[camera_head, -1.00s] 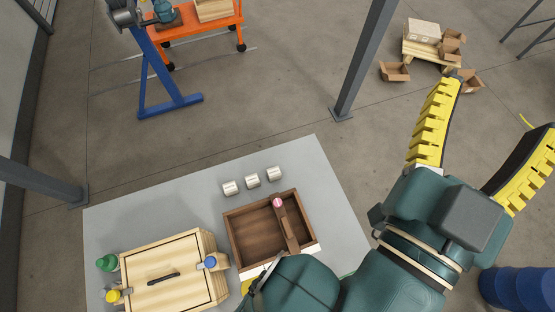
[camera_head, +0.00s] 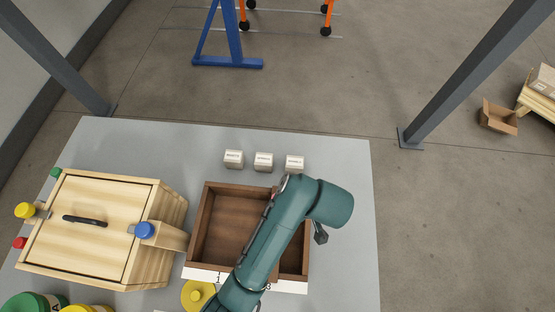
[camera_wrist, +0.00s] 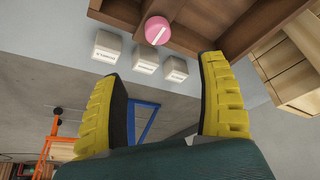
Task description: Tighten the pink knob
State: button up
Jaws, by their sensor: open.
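The pink knob (camera_wrist: 157,30) shows in the wrist view as a round disc with a white line across its face. It is at the brown wooden tray (camera_wrist: 205,22), near the tray's edge. In the head view my arm hides the knob and covers part of the tray (camera_head: 198,225). My gripper (camera_wrist: 163,68) is open, its two yellow ribbed fingers wide apart. In the wrist view the knob lies beyond the fingertips, between their lines, with nothing held. My gripper's fingers are not visible in the head view.
Three white labelled blocks (camera_head: 264,161) stand in a row behind the tray. A light wooden box (camera_head: 100,215) with a black handle and coloured knobs stands left of it. A yellow round piece (camera_head: 197,294) lies by the tray's front. The grey table (camera_head: 345,165) is clear at right.

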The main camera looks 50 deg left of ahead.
jog(key=b+x, duration=0.6)
jog(key=x, duration=0.9)
jog(key=shift+w+a+f+b, duration=0.15)
jog(key=shift+f+b, duration=0.1)
jog(key=shift+b, duration=0.05)
jog(key=shift+c, duration=0.2)
jog(key=c, duration=1.2)
